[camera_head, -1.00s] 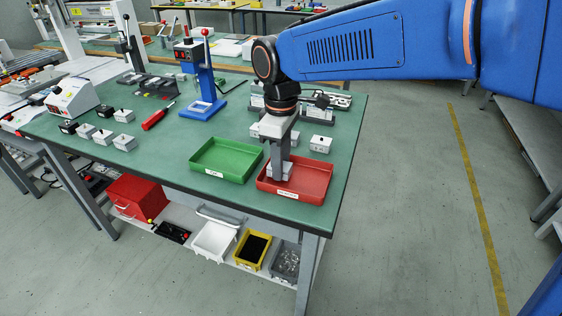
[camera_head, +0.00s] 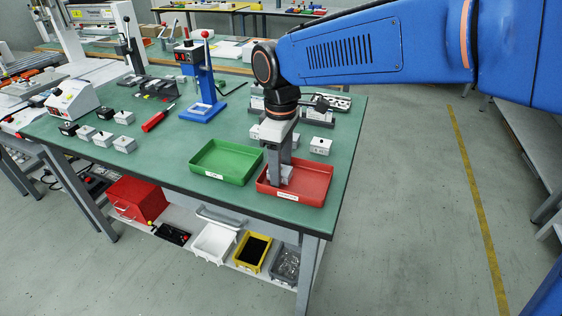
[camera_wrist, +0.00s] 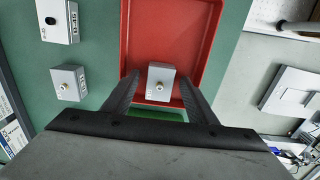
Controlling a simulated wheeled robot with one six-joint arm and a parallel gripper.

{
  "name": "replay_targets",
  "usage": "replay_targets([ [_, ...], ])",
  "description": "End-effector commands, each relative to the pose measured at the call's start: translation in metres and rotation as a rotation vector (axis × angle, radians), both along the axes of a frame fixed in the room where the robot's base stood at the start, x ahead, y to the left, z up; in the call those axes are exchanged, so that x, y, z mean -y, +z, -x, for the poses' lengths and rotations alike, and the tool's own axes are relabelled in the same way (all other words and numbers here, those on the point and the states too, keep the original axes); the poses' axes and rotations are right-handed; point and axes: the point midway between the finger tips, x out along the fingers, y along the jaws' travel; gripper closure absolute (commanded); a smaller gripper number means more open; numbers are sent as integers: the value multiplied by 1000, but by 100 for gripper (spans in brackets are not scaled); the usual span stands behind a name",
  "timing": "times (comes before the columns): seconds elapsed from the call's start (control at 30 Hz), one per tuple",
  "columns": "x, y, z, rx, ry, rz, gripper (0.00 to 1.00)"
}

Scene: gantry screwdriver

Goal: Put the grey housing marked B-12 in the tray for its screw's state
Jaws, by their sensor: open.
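A small grey housing (camera_wrist: 161,80) with a silver screw head on top lies in the red tray (camera_wrist: 187,22), seen in the wrist view. Its marking is too small to read. My gripper (camera_wrist: 160,90) is open, with one finger on each side of the housing and a gap visible at both sides. In the head view my gripper (camera_head: 280,178) reaches down into the red tray (camera_head: 316,187) and partly hides the housing (camera_head: 288,173). The green tray (camera_head: 224,160) stands empty to the left of the red one. The tray labels are not readable.
Other grey housings stand on the green bench, several at the left (camera_head: 124,143) and one behind the red tray (camera_head: 320,145). The bench's front edge is close to the trays.

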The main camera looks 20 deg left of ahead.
Motion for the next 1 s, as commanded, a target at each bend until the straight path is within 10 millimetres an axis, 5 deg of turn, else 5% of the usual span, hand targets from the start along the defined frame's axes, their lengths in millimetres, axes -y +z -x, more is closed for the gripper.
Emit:
replay_targets([
  [0.27, -1, 26, 0, 2, 0, -3, 48],
  [1.0, -1, 161, -1, 1, 0, -2, 48],
])
